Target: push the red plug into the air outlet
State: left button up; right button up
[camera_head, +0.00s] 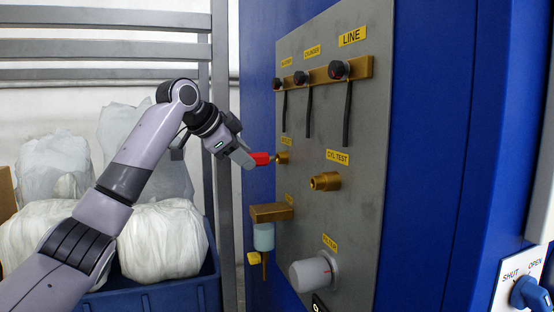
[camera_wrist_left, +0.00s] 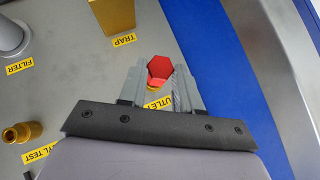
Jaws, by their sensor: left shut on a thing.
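The red plug (camera_head: 261,158) is between the fingers of my left gripper (camera_head: 248,159), which is shut on it. The plug points at the brass air outlet (camera_head: 282,158) on the grey panel and is at or very near its mouth. I cannot tell whether it is seated. In the left wrist view the red plug (camera_wrist_left: 160,69) shows between the two fingers of my left gripper (camera_wrist_left: 159,78), with a sliver of brass beside it. The plug hides most of the outlet there, and the OUTLET label is partly covered. My right gripper is not in view.
The panel (camera_head: 365,220) carries a brass CYL TEST fitting (camera_head: 325,181), a brass trap block (camera_head: 271,212) with a bowl below, and a filter knob (camera_head: 312,272). Three black levers hang from a brass manifold (camera_head: 357,67) above. A blue bin (camera_head: 165,294) of white bags stands left.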

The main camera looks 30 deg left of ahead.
pick_arm(q)
jog(key=shift+w+d, duration=0.8)
jog(key=shift+w, duration=0.1)
dwell(0.9)
jog(key=o, duration=1.1)
jog(key=shift+w, duration=0.1)
jog(key=b+v, duration=0.1)
jog(key=v, duration=0.6)
